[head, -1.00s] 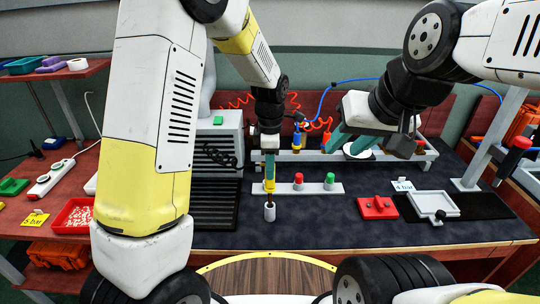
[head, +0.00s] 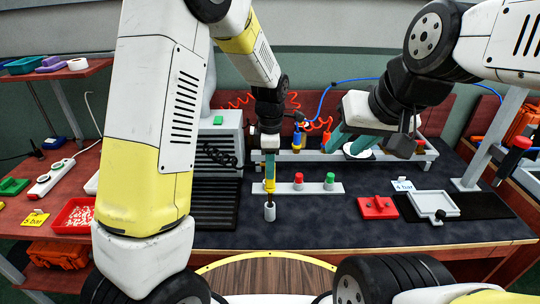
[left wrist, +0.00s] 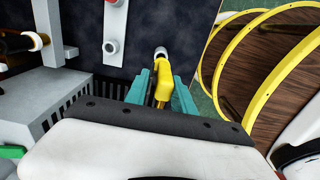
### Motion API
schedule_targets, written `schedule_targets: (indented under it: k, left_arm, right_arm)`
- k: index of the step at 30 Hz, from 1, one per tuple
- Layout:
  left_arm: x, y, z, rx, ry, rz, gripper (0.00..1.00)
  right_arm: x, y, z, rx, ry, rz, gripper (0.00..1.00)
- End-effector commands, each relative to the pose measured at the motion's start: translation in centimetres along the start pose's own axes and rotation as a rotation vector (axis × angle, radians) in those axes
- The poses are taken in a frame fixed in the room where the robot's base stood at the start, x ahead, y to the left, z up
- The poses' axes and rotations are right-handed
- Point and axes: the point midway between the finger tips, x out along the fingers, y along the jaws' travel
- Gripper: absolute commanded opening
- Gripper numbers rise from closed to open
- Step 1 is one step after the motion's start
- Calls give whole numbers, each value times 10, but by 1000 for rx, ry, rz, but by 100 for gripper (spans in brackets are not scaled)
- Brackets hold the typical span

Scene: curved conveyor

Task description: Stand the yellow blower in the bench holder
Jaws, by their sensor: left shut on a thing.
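My left gripper (head: 269,168) points down and is shut on the yellow blower (head: 269,186), which hangs upright between its teal fingers. The blower also shows in the left wrist view (left wrist: 164,82). Its dark lower tip is at the mouth of a small light grey cup (head: 269,214) on the dark bench mat, apparently the bench holder. The cup also shows in the left wrist view (left wrist: 160,53), partly behind the blower. I cannot tell how deep the tip sits. My right gripper (head: 352,142) is open, its teal fingers apart above the back of the bench.
A grey strip with red, green and grey knobs (head: 314,188) lies just behind the cup. A red block (head: 377,208) and a white tray (head: 433,205) lie to the right. A grey machine (head: 216,150) stands to the left. The mat's front middle is clear.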

Motion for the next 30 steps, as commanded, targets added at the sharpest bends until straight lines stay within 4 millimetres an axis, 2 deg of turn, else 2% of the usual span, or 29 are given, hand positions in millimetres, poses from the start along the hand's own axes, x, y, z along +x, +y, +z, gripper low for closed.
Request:
schedule_targets:
  k: [30]
  left_arm:
    - [22,0,0,-1,-1,0,7]
  right_arm:
    - [0,0,0,0,0,0,36]
